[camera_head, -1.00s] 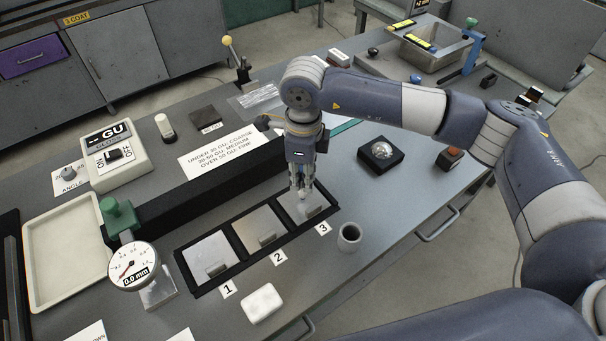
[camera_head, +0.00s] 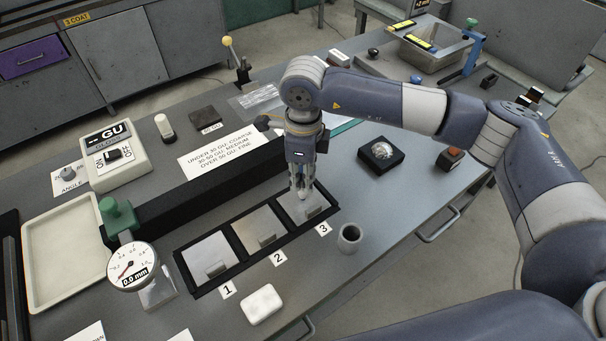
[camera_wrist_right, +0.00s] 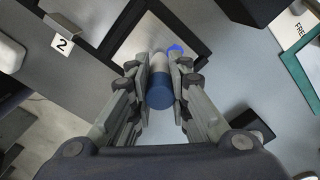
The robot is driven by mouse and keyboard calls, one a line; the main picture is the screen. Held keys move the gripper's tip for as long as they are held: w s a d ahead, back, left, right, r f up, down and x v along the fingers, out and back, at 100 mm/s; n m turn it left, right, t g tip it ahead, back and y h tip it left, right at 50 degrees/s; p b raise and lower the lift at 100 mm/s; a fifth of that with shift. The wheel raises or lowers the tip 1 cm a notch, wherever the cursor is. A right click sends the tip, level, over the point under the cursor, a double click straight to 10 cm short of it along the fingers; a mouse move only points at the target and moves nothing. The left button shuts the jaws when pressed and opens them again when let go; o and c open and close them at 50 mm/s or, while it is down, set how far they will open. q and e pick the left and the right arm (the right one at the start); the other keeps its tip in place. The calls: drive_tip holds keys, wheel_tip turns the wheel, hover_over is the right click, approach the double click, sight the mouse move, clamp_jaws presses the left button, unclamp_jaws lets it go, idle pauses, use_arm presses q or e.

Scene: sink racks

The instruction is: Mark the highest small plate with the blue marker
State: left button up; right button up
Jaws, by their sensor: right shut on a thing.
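Three small square plates sit in a black tray (camera_head: 187,284): plate 1 (camera_head: 207,250), plate 2 (camera_head: 262,224) and plate 3 (camera_head: 320,203). Each has a small block at its front edge. My right gripper (camera_head: 302,191) points down over plate 3. It is shut on the blue and white marker (camera_wrist_right: 160,94), held between the fingers in the right wrist view. A bright blue spot (camera_wrist_right: 176,49) shows at the marker's far end, over the plate. I cannot tell whether it is the tip or ink. My left gripper is not in view.
A grey cup (camera_head: 349,238) stands right of the tray and a white block (camera_head: 262,304) in front of it. A dial gauge (camera_head: 133,266) and a gloss meter (camera_head: 117,157) stand to the left. A long black bar (camera_head: 190,203) lies behind the tray.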

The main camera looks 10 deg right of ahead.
drive_tip(key=shift+r+p, duration=0.45)
drive_tip(key=shift+r, duration=0.4)
drive_tip(key=shift+r+p, duration=0.9)
drive_tip(key=shift+r, duration=1.7)
